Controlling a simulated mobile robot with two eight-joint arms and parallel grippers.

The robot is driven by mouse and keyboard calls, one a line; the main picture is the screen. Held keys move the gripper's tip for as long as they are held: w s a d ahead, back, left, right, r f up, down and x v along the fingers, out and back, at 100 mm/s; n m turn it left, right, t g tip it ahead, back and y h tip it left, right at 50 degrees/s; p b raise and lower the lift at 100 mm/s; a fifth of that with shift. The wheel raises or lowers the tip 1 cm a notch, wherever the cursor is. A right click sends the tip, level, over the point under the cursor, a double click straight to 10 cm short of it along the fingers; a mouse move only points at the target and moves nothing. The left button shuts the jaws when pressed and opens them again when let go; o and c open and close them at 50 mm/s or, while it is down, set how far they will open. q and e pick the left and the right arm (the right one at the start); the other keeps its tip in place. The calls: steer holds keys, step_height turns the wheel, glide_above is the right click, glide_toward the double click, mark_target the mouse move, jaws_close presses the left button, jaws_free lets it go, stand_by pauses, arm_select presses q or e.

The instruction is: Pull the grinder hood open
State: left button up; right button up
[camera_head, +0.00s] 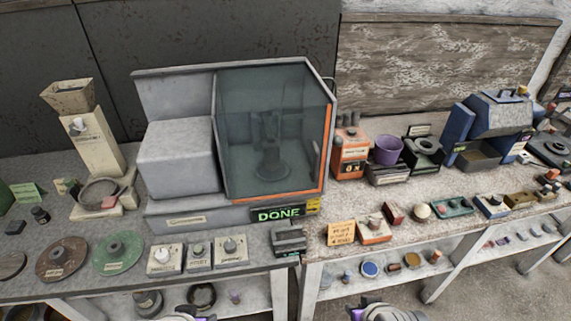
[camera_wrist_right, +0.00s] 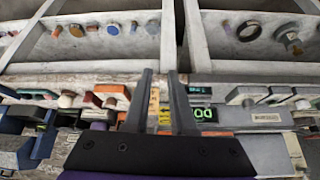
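The grinder (camera_head: 180,155) is a grey machine in the middle of the bench. Its hood (camera_head: 270,120) is a tinted clear cover with an orange edge on the right and bottom; it looks shut over a dim round part inside. A green "DONE" display (camera_head: 278,214) sits below the hood and also shows upside down in the right wrist view (camera_wrist_right: 202,115). My right gripper (camera_head: 376,310) is low in front of the bench; in the right wrist view its two fingers (camera_wrist_right: 161,75) are apart with nothing between them. My left gripper (camera_head: 186,316) barely shows at the bottom edge.
Control boxes (camera_head: 198,256) stand along the bench front, left of a small dark box (camera_head: 288,240). An orange box (camera_head: 350,152), a purple cup (camera_head: 388,150) and a blue machine (camera_head: 490,125) stand right of the grinder. A lower shelf (camera_head: 340,292) holds small parts.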

steer(key=o, duration=0.3)
steer(key=w+a+r+n+t+y, duration=0.1)
steer(key=w+a+r+t, duration=0.1)
steer(key=w+a+r, duration=0.1)
steer(key=w+a+r+n+t+y+b, duration=0.1)
steer(key=w+a+r+t+y, duration=0.1)
steer(key=w+a, duration=0.3)
steer(key=w+r+t, duration=0.1)
steer(key=w, duration=0.2)
steer(key=shift+w+a+r+n+y, duration=0.25)
steer(key=shift+w+r+n+y, duration=0.05)
steer(key=shift+r, duration=0.05)
steer(key=m+t+h+b, duration=0.2)
steer(key=m+t+h, duration=0.25)
steer(key=t, duration=0.25)
glide_toward(316, 168)
steer(key=shift+n+h, duration=0.25)
steer(key=shift+n, duration=0.3)
steer(key=w+p, duration=0.1)
steer(key=w, duration=0.9)
steer(key=shift+w+d, duration=0.2)
steer(key=shift+w, duration=0.15)
arm_select(q)
steer(key=shift+s+f, duration=0.2)
steer(key=shift+f, duration=0.4)
steer(key=shift+s+f, duration=0.2)
steer(key=shift+f, duration=0.35)
arm_select(e)
jaws_close()
